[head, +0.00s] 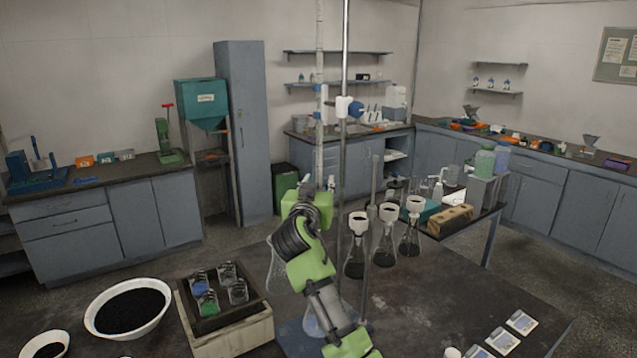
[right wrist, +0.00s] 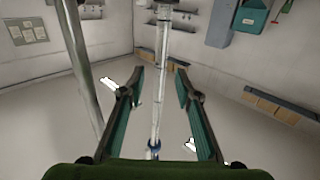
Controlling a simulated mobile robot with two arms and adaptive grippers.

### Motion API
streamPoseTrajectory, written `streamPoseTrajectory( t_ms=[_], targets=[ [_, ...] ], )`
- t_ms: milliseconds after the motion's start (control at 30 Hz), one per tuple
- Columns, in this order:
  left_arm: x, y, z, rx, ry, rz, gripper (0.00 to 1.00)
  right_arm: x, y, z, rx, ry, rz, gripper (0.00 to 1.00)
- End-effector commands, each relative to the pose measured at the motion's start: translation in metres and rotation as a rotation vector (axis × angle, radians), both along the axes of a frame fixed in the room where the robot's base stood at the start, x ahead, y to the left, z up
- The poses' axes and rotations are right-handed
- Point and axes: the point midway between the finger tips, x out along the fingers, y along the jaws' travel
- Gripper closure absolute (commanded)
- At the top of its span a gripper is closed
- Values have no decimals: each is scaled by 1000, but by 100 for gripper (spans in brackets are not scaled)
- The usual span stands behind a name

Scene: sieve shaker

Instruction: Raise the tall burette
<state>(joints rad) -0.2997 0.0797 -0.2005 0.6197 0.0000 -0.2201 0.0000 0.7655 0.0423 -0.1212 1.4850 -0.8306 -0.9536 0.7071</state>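The tall burette (head: 319,60) is a thin upright glass tube left of a metal stand rod (head: 345,60). A white clamp with a blue knob (head: 356,108) sits on the rod beside it. My right gripper (head: 318,185) is at the burette's lower part, and my arm hides what is below. In the right wrist view, the burette (right wrist: 161,100) runs between the two fingers of my right gripper (right wrist: 161,78), with a visible gap on each side. The fingers are open. The rod (right wrist: 82,70) passes outside the left finger. My left gripper is not in view.
Several flasks with black contents (head: 386,245) stand close right of the rod. A wooden tray (head: 237,320) with small glass beakers and a white bowl (head: 128,290) of black grains lie to the left. White packets (head: 502,341) lie at front right.

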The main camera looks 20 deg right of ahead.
Motion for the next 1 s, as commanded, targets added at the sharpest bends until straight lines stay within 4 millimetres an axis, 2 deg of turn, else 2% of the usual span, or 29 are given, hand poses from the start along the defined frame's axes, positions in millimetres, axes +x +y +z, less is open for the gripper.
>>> streamPoseTrajectory(
  t_ms=[300, 567, 1000],
  targets=[
    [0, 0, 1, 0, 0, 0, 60, -32, 22, 0, 2, -1, 1, 69],
    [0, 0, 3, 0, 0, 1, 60, -44, 29, 3, 2, -1, 0, 69],
    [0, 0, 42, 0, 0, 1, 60, -73, 50, 56, 2, -2, 2, 69]
  ],
)
